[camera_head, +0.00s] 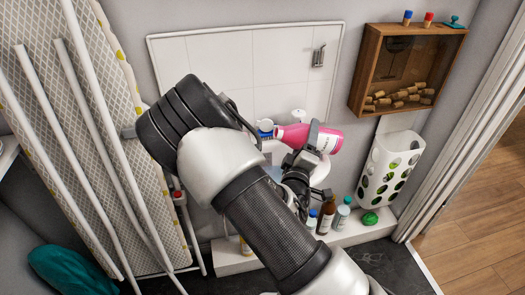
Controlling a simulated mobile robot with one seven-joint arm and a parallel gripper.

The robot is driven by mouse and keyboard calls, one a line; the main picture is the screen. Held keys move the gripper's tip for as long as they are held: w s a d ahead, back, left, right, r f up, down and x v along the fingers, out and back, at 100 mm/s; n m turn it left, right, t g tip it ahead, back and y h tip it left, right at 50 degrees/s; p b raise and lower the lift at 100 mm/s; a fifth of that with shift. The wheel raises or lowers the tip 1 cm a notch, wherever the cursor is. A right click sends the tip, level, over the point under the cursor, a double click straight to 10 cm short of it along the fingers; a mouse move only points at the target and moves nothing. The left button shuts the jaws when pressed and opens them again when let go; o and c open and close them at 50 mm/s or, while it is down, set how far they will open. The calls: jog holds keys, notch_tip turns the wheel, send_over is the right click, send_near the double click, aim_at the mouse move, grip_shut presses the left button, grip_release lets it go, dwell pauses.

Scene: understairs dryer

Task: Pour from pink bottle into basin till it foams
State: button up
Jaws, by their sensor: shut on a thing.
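The pink bottle (293,135) is tipped nearly on its side, with its base to the right and its neck end to the left. My gripper (312,140) is shut on its body and holds it above the white basin (322,172). My arm covers much of the basin, so its inside, any liquid and any foam are hidden. I cannot tell whether anything flows from the bottle.
A blue-topped container (265,128) and a white knob (298,113) are behind the bottle. Several bottles (326,215) and a green item (370,218) stand on a low white ledge. A white perforated holder (392,165) and a wooden cork box (408,70) hang at right. An ironing board (75,110) leans at left.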

aim_at(307, 131)
jog(key=shift+a+r+n, duration=0.3)
jog(key=shift+r+n, duration=0.1)
dwell(0.8)
jog(key=m+p, duration=0.1)
jog(key=m+g, duration=0.1)
jog(key=m, duration=0.1)
jog(key=shift+d+r+p, duration=0.15)
jog(key=shift+r+p, duration=0.05)
jog(key=shift+p, duration=0.15)
jog(key=shift+r+m+y+p, duration=0.3)
jog(key=shift+r+p, duration=0.05)
jog(key=shift+p, duration=0.15)
jog(key=m, duration=0.1)
jog(key=a+m+g, duration=0.1)
jog(key=m, duration=0.1)
jog(key=shift+s+r+y+p, duration=0.1)
jog(key=shift+r+y+p, duration=0.2)
jog(key=shift+r+p, duration=0.1)
jog(key=m, duration=0.1)
jog(key=m+g+y, duration=0.1)
jog(key=shift+d+r+m+g+b, duration=0.3)
jog(key=shift+d, duration=0.1)
jog(key=shift+f+m+y+b, duration=0.4)
jog(key=shift+f+y+b, duration=0.15)
jog(key=shift+b, duration=0.25)
jog(key=shift+r+m+g+y, duration=0.5)
jog(key=shift+r+m+y, duration=0.05)
jog(key=shift+m, duration=0.25)
jog(key=shift+d, duration=0.1)
